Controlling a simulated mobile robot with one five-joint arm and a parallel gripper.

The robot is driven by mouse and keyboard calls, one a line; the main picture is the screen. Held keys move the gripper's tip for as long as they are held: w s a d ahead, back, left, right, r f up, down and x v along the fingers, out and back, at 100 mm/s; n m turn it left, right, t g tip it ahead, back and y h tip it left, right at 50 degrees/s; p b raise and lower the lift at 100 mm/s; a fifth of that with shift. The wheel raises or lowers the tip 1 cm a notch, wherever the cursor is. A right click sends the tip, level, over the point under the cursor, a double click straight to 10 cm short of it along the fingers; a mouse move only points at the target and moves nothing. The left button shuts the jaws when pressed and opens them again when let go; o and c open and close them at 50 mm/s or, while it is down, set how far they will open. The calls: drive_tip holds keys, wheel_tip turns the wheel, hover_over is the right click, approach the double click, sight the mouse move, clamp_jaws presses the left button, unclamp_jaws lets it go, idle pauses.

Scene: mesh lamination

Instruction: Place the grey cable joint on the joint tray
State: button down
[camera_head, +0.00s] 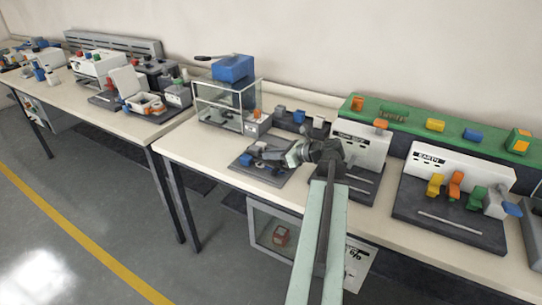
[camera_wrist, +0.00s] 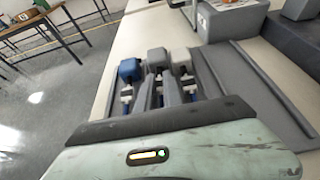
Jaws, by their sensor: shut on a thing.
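My gripper (camera_head: 290,155) is low over a dark grey tray (camera_head: 262,177) on the right-hand bench, its fingers pointing left. In the wrist view its fingers (camera_wrist: 160,92) are close together and shut on a grey joint (camera_wrist: 157,57). The blue joint also shows near the tray's left edge in the head view (camera_head: 246,160). The fingers hide the lower part of the held joint. I cannot tell whether it touches the tray.
A glass-sided case (camera_head: 215,105) with a blue top unit stands behind the tray. White panels (camera_head: 450,168) on dark bases stand to the right, with coloured joints on one. A green shelf (camera_head: 460,140) runs along the back. Bare bench shows left of the tray.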

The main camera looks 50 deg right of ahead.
drive_tip(key=shift+f, duration=0.25)
drive_tip(key=c, duration=1.5)
unclamp_jaws()
drive_tip(key=shift+r, duration=0.1)
drive_tip(key=shift+r, duration=0.1)
drive_tip(key=shift+s+d+r+p, duration=0.1)
drive_tip(key=shift+s+r+p, duration=0.35)
drive_tip(key=shift+r+p, duration=0.35)
drive_tip(key=p+v, duration=0.3)
drive_tip(key=v, duration=0.6)
drive_tip(key=shift+s+d+p, duration=0.15)
drive_tip(key=shift+s+p, duration=0.15)
drive_tip(key=shift+s, duration=0.05)
drive_tip(key=shift+s+d+r, duration=0.1)
drive_tip(key=shift+s, duration=0.5)
